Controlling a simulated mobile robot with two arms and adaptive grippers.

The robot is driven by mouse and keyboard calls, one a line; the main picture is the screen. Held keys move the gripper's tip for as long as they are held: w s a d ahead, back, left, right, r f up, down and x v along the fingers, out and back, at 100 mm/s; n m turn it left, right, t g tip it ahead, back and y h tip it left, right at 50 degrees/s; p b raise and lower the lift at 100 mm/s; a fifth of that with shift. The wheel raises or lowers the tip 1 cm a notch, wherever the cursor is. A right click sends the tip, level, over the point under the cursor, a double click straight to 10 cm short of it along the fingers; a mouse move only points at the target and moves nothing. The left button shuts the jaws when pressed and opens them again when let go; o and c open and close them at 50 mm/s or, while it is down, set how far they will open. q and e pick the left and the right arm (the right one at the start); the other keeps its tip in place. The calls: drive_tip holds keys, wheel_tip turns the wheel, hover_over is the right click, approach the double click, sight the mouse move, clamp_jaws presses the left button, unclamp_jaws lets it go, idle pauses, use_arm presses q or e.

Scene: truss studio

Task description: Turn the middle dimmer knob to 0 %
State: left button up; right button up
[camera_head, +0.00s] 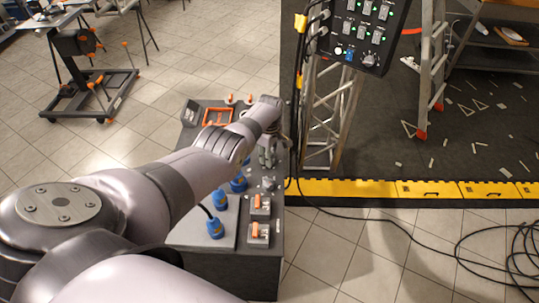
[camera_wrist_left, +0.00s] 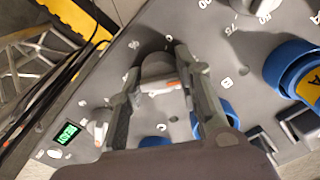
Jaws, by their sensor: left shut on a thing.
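The middle dimmer knob (camera_wrist_left: 158,68) is a grey round knob on the dark control panel (camera_wrist_left: 215,55), with a pale pointer facing the camera side and printed numbers around it. My left gripper (camera_wrist_left: 160,75) has one finger on each side of this knob and is shut on it. In the head view my left gripper (camera_head: 268,152) reaches down onto the console, and the knob is hidden there. Another knob (camera_wrist_left: 98,128) sits at lower left in the wrist view, and a third knob (camera_wrist_left: 246,6) is cut off at the top right. My right gripper is not in view.
Blue connectors (camera_head: 216,228) and orange switches (camera_head: 258,234) stand on the console close to my left arm. A small green display (camera_wrist_left: 67,133) is at the panel's left. A truss tower (camera_head: 325,125) with a hanging control box (camera_head: 352,35) rises just right of the console.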

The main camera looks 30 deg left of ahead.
use_arm(q)
drive_tip(key=n, duration=0.6)
drive_tip(key=shift+r, duration=0.1)
drive_tip(key=n, duration=0.6)
drive_tip(key=shift+w+n, duration=0.1)
drive_tip(key=shift+n, duration=0.2)
idle(0.3)
drive_tip(key=o, duration=1.1)
drive_tip(key=shift+o, duration=0.2)
wheel_tip(320, 180, up, 12)
idle(0.4)
